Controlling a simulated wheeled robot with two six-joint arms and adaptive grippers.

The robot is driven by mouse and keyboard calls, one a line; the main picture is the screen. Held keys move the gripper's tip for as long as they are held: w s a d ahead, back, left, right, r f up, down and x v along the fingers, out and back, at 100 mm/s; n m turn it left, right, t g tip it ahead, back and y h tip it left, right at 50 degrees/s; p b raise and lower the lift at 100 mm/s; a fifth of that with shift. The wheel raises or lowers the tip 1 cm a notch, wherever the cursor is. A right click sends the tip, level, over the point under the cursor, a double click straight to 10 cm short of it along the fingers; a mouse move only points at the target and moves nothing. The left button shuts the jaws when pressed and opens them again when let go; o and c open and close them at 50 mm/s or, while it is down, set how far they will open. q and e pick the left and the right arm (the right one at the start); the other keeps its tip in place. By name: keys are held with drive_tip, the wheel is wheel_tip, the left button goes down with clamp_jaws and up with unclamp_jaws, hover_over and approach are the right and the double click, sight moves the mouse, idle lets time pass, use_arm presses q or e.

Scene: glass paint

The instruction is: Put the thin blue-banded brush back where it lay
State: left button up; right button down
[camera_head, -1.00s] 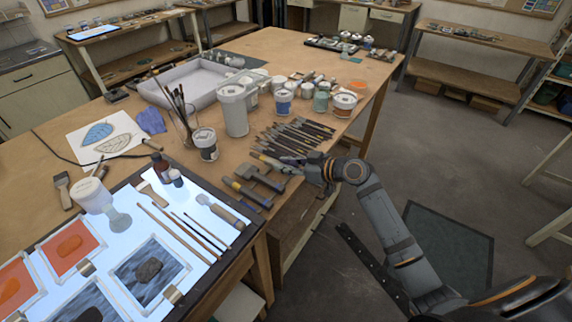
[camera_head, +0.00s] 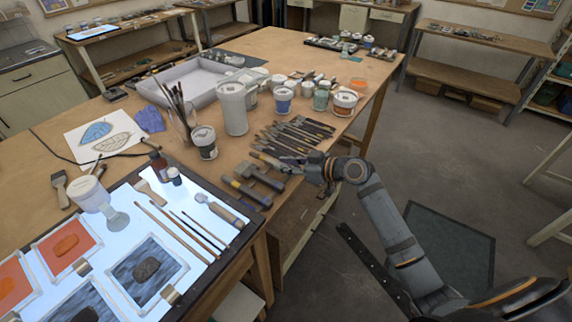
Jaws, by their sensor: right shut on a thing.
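My right gripper (camera_head: 290,161) reaches in from the right at the near right edge of the wooden table, low over the near end of a row of brushes and tools (camera_head: 296,133). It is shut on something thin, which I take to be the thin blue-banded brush. The gripper and the crowded tools mostly hide it, and its band is too small to make out. I cannot tell whether it touches the table. My left gripper is not in view.
Thick-handled tools (camera_head: 251,184) lie just left of my right gripper. Paint pots (camera_head: 283,100) and a large white container (camera_head: 235,108) stand behind the row. A light table (camera_head: 130,215) with thin brushes (camera_head: 180,230) and glass panels is at the near left.

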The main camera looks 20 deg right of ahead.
drive_tip(key=shift+f+b, duration=0.3)
drive_tip(key=shift+b, duration=0.1)
idle(0.5)
drive_tip(key=c, duration=1.1)
unclamp_jaws()
drive_tip(key=shift+c, duration=0.2)
drive_tip(key=shift+s+d+r, duration=0.1)
drive_tip(key=shift+s+d, duration=0.15)
drive_tip(key=shift+d, duration=0.05)
drive_tip(key=v, duration=0.6)
drive_tip(key=shift+s+r, duration=0.15)
drive_tip(key=shift+s, duration=0.1)
drive_tip(key=shift+d, duration=0.15)
